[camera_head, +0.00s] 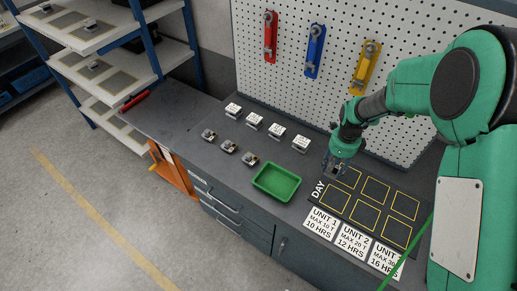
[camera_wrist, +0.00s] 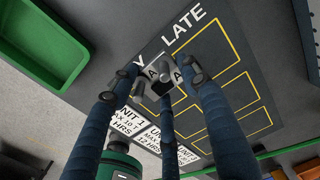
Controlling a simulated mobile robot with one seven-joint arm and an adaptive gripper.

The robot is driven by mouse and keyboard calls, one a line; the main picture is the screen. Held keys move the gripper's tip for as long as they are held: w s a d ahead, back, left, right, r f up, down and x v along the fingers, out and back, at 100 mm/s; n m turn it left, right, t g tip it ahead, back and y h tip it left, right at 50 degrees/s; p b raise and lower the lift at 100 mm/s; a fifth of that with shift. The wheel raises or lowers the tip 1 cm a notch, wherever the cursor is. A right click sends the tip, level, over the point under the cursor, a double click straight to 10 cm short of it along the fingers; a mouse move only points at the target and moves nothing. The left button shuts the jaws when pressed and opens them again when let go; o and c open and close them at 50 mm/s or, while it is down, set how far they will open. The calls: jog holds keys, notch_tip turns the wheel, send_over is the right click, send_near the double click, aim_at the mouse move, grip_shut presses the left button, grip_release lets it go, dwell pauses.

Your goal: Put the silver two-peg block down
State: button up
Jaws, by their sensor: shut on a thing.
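My gripper (camera_head: 337,170) is over the left end of the dark mat with yellow outlined cells (camera_head: 341,200), close to the word DAY. In the wrist view its fingers (camera_wrist: 160,78) close around a small silver block (camera_wrist: 161,86) with pale faces that seem to carry a letter A. The yellow cells that show look empty.
A green tray (camera_head: 276,182) stands left of the mat. Beyond it are three small metal blocks (camera_head: 228,146) and several white-topped blocks (camera_head: 254,120). White unit cards (camera_head: 353,241) lie along the front edge. A pegboard (camera_head: 330,60) with hanging tools rises behind.

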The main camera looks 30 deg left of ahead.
jog(key=s+a+n, duration=0.1)
jog(key=s+a, duration=0.3)
jog(key=s+a+f+n, duration=0.1)
jog(key=s+a+n, duration=0.1)
jog(key=s+a, duration=0.2)
jog(key=s+a+f+n, duration=0.1)
jog(key=s+a, duration=0.3)
jog(key=a, duration=0.1)
jog(key=shift+s+a+n+b, duration=0.1)
jog(key=shift+n+b, duration=0.2)
jog(key=shift+a, duration=0.1)
jog(key=b, duration=0.1)
send_over(281, 156)
jog(key=shift+a+f, duration=0.1)
jog(key=shift+f, duration=0.65)
jog(key=shift+f+b, duration=0.55)
jog(key=shift+f, duration=1.25)
jog(key=shift+f, duration=0.1)
jog(key=o, duration=1.6)
jog(key=shift+c, duration=0.2)
